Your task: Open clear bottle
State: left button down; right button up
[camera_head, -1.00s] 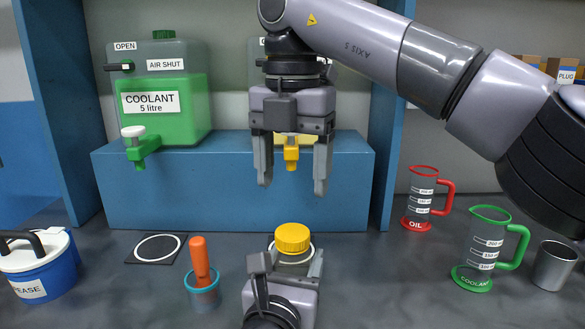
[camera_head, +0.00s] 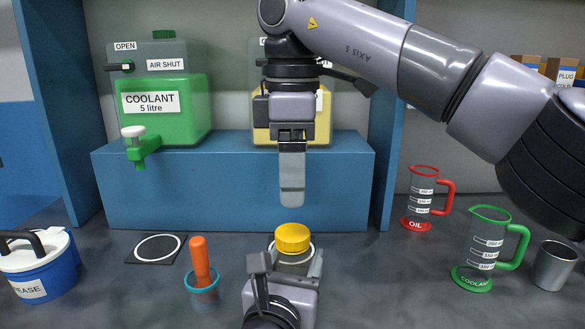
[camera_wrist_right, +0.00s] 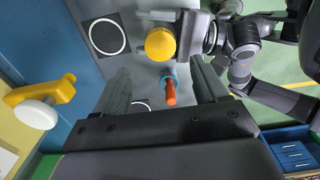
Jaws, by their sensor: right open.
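The clear bottle shows mainly by its ribbed yellow cap (camera_head: 292,238), low in the middle of the head view. In the right wrist view, the yellow cap (camera_wrist_right: 160,43) is seen from above. My left gripper (camera_head: 285,268) reaches in from the bottom, its fingers on either side of the bottle's body below the cap. The body is mostly hidden by this gripper. My right gripper (camera_head: 292,190) points down above the cap, apart from it. It is seen edge-on, one finger covering the other. The right wrist view shows its two fingers (camera_wrist_right: 165,95) spread and empty.
A blue shelf (camera_head: 180,190) stands behind, bearing a green coolant tank (camera_head: 165,85) and a yellow tank (camera_head: 265,132). A cup with an orange-handled tool (camera_head: 200,262) is left of the bottle. Red (camera_head: 420,198) and green (camera_head: 483,250) jugs and a metal cup (camera_head: 553,266) stand right.

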aim_at(292, 232)
pick_arm(q)
jog(key=shift+f, duration=0.1)
pick_arm(e)
jog(key=shift+f, duration=3.85)
jog(key=c, duration=1.1)
